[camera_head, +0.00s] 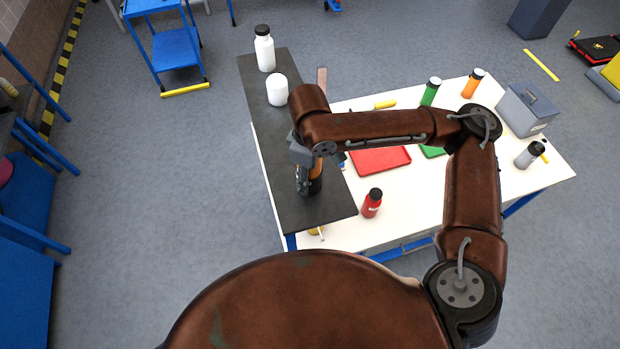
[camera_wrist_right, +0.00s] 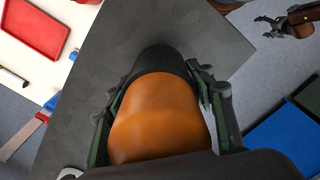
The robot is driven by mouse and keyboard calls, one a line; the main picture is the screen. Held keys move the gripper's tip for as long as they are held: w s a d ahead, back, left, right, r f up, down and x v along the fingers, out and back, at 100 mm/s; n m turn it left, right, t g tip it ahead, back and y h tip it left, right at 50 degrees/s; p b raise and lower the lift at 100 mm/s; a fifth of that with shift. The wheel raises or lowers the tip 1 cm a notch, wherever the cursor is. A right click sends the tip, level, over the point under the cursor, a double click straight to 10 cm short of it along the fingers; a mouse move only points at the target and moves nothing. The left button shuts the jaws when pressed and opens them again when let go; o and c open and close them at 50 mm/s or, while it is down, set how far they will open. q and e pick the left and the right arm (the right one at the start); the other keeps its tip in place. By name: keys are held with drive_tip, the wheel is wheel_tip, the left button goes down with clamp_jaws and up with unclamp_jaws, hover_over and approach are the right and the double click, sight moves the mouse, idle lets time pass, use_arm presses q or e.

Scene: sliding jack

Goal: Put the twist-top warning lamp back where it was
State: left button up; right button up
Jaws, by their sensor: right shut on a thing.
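The twist-top warning lamp, taken to be the orange and black piece (camera_wrist_right: 160,115), fills the middle of the right wrist view. It has an orange body and a black far end. My right gripper (camera_wrist_right: 160,95) is shut on it, one finger on each side. In the head view the gripper (camera_head: 303,180) and the lamp (camera_head: 315,185) are over the dark grey mat (camera_head: 297,212) near its front. I cannot tell whether the lamp touches the mat. My left gripper (camera_wrist_right: 268,27) shows small at the top right of the wrist view, its fingers apart and empty.
A white bottle (camera_head: 264,50) and white jar (camera_head: 277,90) stand at the mat's far end. A red bottle (camera_head: 371,203), red tray (camera_head: 380,160), green bottle (camera_head: 430,92), orange bottle (camera_head: 472,84) and grey toolbox (camera_head: 527,109) are on the white table. The mat's front is bare.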

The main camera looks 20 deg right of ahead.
drive_tip(key=shift+s+f, duration=0.1)
drive_tip(key=shift+f, duration=0.8)
drive_tip(key=shift+d+f, duration=0.1)
use_arm(q)
drive_tip(key=shift+s+a+r, duration=0.1)
drive_tip(key=shift+s+r, duration=0.05)
drive_tip(key=shift+s, duration=0.35)
drive_tip(key=shift+s+r, duration=0.15)
drive_tip(key=shift+s, duration=0.3)
use_arm(e)
drive_tip(key=shift+f, duration=0.1)
drive_tip(key=o, duration=1.5)
use_arm(q)
drive_tip(key=shift+w, duration=0.3)
drive_tip(key=shift+f+b, duration=0.55)
drive_tip(key=shift+f, duration=0.15)
use_arm(e)
wheel_tip(320, 180, up, 12)
drive_tip(key=shift+r, duration=0.1)
